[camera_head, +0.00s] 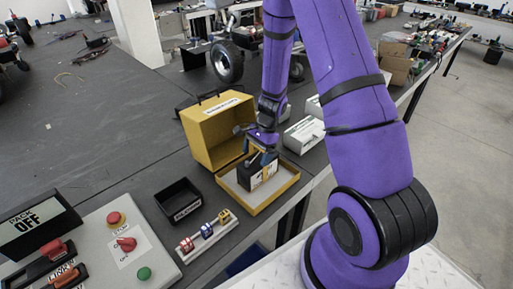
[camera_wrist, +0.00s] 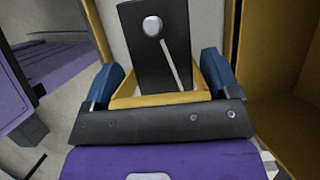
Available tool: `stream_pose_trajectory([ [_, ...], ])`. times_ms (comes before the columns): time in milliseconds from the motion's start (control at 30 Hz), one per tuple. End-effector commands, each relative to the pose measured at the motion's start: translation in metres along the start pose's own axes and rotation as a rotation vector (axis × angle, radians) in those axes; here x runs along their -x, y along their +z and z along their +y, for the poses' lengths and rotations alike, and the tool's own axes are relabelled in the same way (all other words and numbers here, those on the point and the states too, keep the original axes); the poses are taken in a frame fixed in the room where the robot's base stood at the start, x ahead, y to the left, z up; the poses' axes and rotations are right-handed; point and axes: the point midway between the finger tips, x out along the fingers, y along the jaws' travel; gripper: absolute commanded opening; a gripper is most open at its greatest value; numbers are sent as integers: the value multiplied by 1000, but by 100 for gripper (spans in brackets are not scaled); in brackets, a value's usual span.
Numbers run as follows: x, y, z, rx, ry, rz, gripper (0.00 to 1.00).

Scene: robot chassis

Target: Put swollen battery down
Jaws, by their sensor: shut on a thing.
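The swollen battery (camera_head: 262,173) is a dark block with a yellow band. It is in the lower tray of the open yellow case (camera_head: 225,187), upright as far as I can see. My gripper (camera_head: 262,155) is above the tray and shut on the battery. In the wrist view the battery (camera_wrist: 155,50) stands between the two blue fingers of my gripper (camera_wrist: 160,88), showing a dark face with a round pale spot. I cannot tell whether its underside touches the tray floor.
The yellow case's raised lid (camera_head: 217,130) stands behind the tray. A small black bin (camera_head: 180,200), a rack of coloured cylinders (camera_head: 207,232) and a control panel (camera_head: 128,245) lie to the left. White boxes (camera_head: 304,134) stand to the right near the table edge.

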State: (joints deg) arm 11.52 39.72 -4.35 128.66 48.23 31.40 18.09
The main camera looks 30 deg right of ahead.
Motion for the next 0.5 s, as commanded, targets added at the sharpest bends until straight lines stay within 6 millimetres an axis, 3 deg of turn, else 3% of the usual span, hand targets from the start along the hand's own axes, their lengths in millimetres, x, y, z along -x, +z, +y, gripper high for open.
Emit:
stream_pose_trajectory([
  [500, -9, -3, -1, 1, -1, 0, 8],
])
